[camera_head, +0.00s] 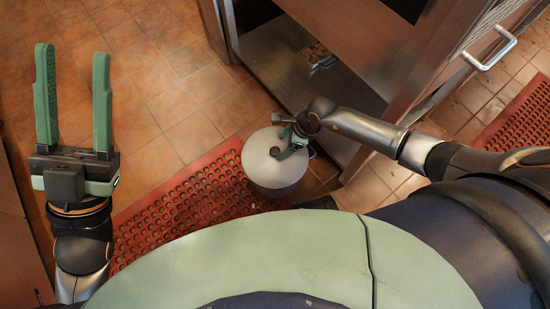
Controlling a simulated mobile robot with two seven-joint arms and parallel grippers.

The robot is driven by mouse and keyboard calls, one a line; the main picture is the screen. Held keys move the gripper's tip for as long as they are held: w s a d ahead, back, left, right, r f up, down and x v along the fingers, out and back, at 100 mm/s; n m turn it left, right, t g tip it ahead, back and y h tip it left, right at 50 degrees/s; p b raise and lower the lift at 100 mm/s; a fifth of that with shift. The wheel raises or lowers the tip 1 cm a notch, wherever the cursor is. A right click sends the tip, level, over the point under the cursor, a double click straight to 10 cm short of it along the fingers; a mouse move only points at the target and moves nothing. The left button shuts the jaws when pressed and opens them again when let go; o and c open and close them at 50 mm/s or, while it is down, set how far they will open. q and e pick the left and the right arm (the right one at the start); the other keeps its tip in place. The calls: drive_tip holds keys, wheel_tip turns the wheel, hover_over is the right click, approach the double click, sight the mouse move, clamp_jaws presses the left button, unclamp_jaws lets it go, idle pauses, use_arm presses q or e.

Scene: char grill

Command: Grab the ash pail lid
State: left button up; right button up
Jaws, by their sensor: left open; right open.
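The ash pail (273,188) is a grey metal cylinder standing on the floor at the edge of a red mat. Its round grey lid (262,158) sits on top and appears flat. My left gripper (74,97) is open and empty at the left, pointing away from my body above the tiles, well apart from the pail.
A red perforated mat (190,190) lies under and left of the pail. A metal cabinet (340,50) with an open lower shelf stands just behind the pail. A bar handle (492,52) sticks out at upper right. The tiled floor (160,80) at upper left is clear.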

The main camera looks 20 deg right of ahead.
sight(276, 151)
drive_tip(key=shift+b+x, duration=0.3)
drive_tip(key=shift+x, duration=0.8)
drive_tip(key=b+x, duration=0.3)
drive_tip(key=x, duration=0.1)
drive_tip(key=shift+w+f, duration=0.15)
drive_tip(key=shift+f, duration=0.15)
drive_tip(key=shift+w+a+f+b, duration=0.1)
drive_tip(key=shift+f+b, duration=0.15)
drive_tip(key=shift+b, duration=0.1)
use_arm(q)
drive_tip(key=f, duration=0.5)
drive_tip(key=shift+w+d+f, duration=0.15)
drive_tip(key=shift+d+f, duration=0.15)
drive_tip(key=shift+d, duration=0.05)
use_arm(e)
clamp_jaws()
